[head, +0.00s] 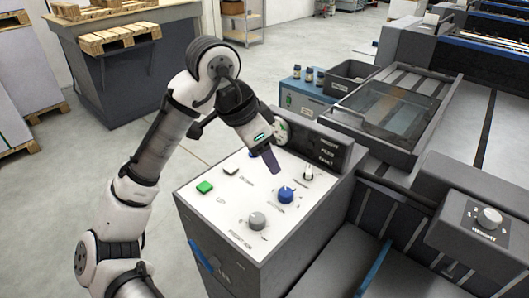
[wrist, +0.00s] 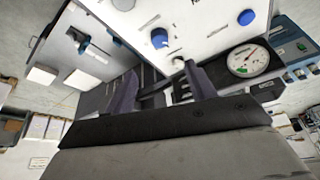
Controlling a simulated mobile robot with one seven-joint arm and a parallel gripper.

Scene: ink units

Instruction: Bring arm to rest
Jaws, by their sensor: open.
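My arm is bent over the control panel (head: 262,190) from the left. My gripper (head: 270,160) points down above the back part of the panel and looks empty. In the wrist view my gripper (wrist: 163,88) shows two dark fingers standing apart with nothing between them. The panel carries a green button (head: 205,187), a pale button (head: 231,169), a blue knob (head: 286,194), a grey knob (head: 257,221) and a small switch (head: 308,173). A round gauge (wrist: 248,59) is clear in the wrist view and partly hidden by my gripper in the head view.
A dark open bin (head: 352,77) and a blue box (head: 304,97) with small bottles stand behind the panel. A machine bed with a clear cover (head: 388,108) lies to the right. Wooden pallets (head: 118,35) rest on a grey container at the back left. Open floor lies left of the panel.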

